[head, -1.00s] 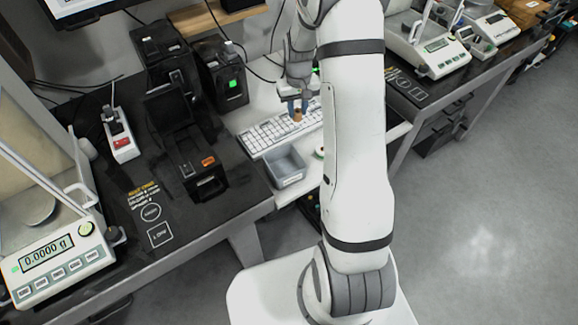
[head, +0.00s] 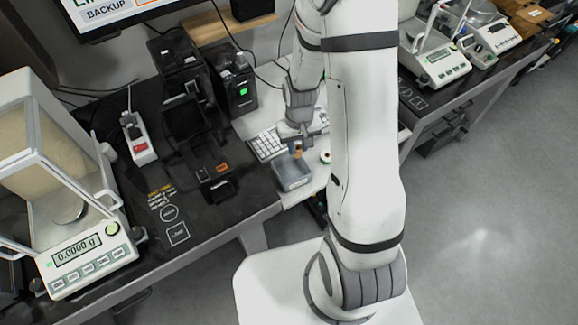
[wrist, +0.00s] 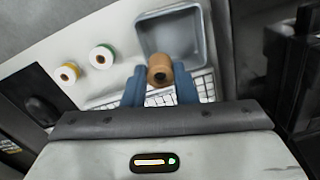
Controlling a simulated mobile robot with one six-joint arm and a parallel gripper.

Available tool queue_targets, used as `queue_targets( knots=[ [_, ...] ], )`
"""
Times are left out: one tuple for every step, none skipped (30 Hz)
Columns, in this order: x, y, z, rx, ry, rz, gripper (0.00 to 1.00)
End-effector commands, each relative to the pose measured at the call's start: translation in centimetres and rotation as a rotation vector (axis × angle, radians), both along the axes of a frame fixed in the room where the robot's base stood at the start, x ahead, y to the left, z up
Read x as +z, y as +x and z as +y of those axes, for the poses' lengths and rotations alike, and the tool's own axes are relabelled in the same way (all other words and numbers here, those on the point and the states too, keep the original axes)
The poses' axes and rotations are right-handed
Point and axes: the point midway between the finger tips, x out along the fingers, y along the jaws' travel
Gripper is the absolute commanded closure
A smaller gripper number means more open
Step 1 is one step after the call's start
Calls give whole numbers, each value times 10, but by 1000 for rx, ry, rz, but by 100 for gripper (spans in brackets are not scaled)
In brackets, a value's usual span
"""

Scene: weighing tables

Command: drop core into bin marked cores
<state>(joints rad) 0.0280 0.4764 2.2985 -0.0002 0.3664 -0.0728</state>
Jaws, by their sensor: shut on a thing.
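The core (wrist: 159,72) is a small brown spool-like piece with a dark hole, held between the blue fingers of my gripper (wrist: 160,86) in the wrist view. In the head view the core (head: 298,152) shows as a small brown piece under my gripper (head: 297,145), at the far edge of the grey bin. The grey bin (head: 291,182) is an open rectangular tub on the white table. In the wrist view the bin (wrist: 204,50) lies just beyond the core and partly behind it. No marking on the bin is readable. The core appears above the bin's near part there.
A white keyboard (wrist: 110,103) lies beside the bin. Two rolls, one green-rimmed (wrist: 102,57) and one yellow-rimmed (wrist: 68,73), stand on the table to the left in the wrist view. A black printer (head: 207,165) and a balance (head: 75,220) stand on the dark table.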

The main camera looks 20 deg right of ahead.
Motion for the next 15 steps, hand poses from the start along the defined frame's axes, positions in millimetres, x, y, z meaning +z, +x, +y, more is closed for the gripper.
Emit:
queue_targets(
  knots=[
    [1,-4,2,2,0,1,96],
    [0,-5,2,2,0,2,96],
    [-3,-6,2,2,0,1,96],
    [-5,-6,2,2,0,1,96],
    [-8,-6,2,2,0,1,96],
    [-11,-5,2,2,0,0,96],
    [-14,-5,2,2,0,0,96],
    [-17,-5,2,2,0,0,96],
    [-21,-5,2,2,0,0,96],
    [-25,-5,2,2,0,1,96],
    [-29,-5,2,2,0,1,96],
    [-34,-5,2,2,0,2,96],
    [-38,-5,2,2,0,2,96],
    [-41,-5,2,2,0,2,96],
    [-46,-5,2,2,0,1,96]
  ],
)
